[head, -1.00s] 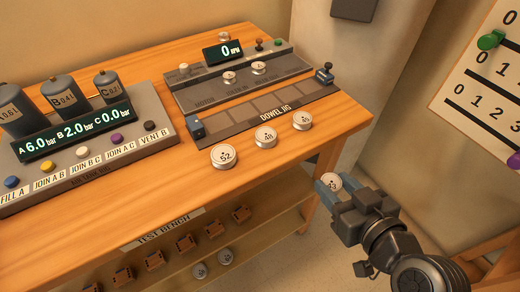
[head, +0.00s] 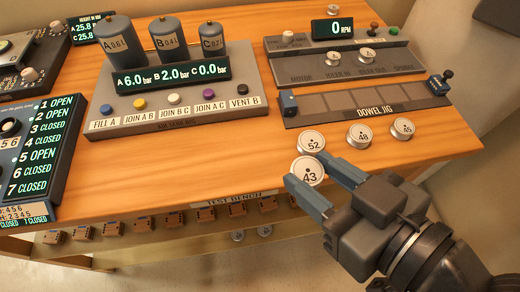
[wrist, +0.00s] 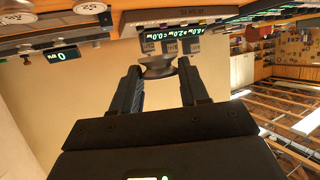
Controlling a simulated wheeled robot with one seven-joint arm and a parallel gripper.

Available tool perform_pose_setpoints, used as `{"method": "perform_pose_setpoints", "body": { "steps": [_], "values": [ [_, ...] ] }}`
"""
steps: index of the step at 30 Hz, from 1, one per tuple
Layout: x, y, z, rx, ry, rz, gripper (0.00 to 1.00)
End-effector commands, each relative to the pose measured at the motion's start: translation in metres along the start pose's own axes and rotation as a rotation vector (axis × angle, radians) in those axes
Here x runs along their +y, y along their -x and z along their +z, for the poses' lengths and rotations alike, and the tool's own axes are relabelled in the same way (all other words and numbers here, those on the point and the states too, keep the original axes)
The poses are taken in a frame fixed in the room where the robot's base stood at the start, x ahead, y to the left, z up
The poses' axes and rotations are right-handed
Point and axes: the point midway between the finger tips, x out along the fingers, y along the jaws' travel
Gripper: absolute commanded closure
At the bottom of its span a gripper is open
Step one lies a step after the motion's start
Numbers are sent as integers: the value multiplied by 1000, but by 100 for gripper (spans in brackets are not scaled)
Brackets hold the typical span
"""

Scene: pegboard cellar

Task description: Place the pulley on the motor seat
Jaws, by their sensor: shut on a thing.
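A pale metal pulley marked 43 (head: 309,171) is held at the tips of my gripper (head: 322,183), apparently above the bench's front edge. It also shows between the two fingers in the wrist view (wrist: 158,67). In the head view the pulley lies just in front of another one marked 52. The drive panel (head: 343,64) stands at the back right of the bench, with MOTOR lettered at its left end. No pulley shows above that word. Two small discs (head: 333,59) (head: 367,55) sit above the idler labels. The exact motor seat is hard to make out.
Pulleys 52 (head: 311,141), 48 (head: 359,136) and 45 (head: 402,128) stand before the dowel jig (head: 365,104), which lies between them and the drive panel. The air bench with tall canisters (head: 180,90) stands left. Bare wood (head: 200,160) lies in front of it.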

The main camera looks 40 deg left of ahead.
Motion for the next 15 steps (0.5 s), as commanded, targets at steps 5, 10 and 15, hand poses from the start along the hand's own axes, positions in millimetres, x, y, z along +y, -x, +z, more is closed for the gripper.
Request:
{"method": "perform_pose_setpoints", "body": {
  "steps": [5,10,15],
  "values": [
    [1,-17,2,0,-2,-4,86],
    [3,-57,8,-1,-1,-4,86],
    [6,-97,14,-1,-1,-3,86]
  ]
}}
